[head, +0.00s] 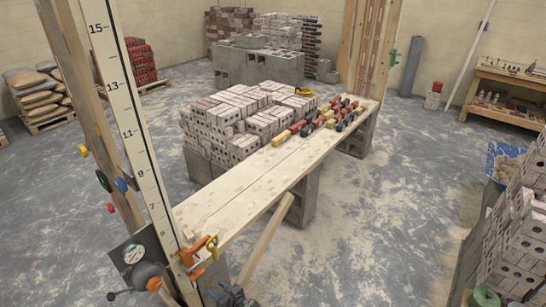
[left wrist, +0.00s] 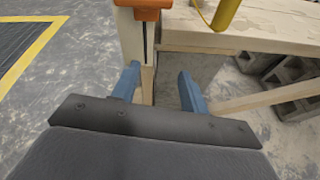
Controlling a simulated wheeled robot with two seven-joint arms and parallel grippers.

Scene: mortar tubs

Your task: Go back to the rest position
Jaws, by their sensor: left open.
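My left gripper (head: 232,296) is low in the head view, beside the near end of the plank bench and partly cut off by the bottom edge. In the left wrist view its two blue fingers (left wrist: 158,86) are apart, and nothing is seen held. A pale wooden post (left wrist: 133,40) with an orange clamp (left wrist: 145,5) shows beyond and partly between the fingers; I cannot tell whether they touch it. My right gripper is not in view.
The plank bench (head: 250,180) rests on grey blocks, with red-and-black tools (head: 342,113) at its far end. A tall marked pole (head: 130,120) stands at left. Bricks are stacked behind the bench (head: 225,125) and at right (head: 520,235). Floor (head: 390,200) right of the bench is clear.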

